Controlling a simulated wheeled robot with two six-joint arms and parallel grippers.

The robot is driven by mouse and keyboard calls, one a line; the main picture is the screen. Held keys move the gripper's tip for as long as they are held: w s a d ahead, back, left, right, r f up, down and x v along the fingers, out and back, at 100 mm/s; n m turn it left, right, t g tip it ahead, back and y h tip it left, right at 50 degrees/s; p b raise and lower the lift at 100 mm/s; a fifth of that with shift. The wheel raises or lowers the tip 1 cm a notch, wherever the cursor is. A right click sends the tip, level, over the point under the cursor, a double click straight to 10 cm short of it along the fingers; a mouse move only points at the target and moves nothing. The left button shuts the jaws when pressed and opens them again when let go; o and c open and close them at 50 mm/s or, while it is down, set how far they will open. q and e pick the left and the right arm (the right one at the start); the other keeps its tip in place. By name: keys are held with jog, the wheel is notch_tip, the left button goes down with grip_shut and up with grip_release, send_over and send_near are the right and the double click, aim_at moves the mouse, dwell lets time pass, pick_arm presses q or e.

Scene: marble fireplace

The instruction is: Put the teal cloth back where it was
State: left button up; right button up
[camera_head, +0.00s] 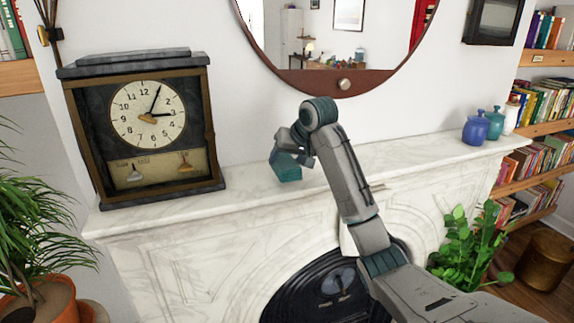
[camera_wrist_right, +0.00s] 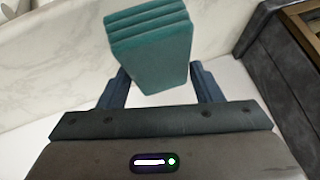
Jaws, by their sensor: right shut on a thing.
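The teal cloth (camera_head: 287,171) is a folded, block-like stack of several layers. My right gripper (camera_head: 284,153) is shut on it at the mantel, to the right of the clock. In the right wrist view the cloth (camera_wrist_right: 152,48) sits between the two fingers of my right gripper (camera_wrist_right: 155,85), its layered edge showing at the top. The white marble mantel (camera_head: 245,199) is under or just behind the cloth; I cannot tell whether the cloth touches it. My left gripper is not in view.
A dark clock (camera_head: 140,125) stands on the mantel at the left, close to the cloth. Blue and teal vases (camera_head: 475,128) stand at the mantel's right end. A round mirror (camera_head: 345,83) hangs above. The mantel between my gripper and the vases looks clear. Plants flank the fireplace.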

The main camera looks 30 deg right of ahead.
notch_tip(320, 180, down, 3)
jog(key=shift+r+p, duration=0.15)
jog(key=shift+p, duration=0.9)
jog(key=shift+f, duration=0.4)
jog(key=o, duration=0.9)
jog(key=shift+o, duration=0.2)
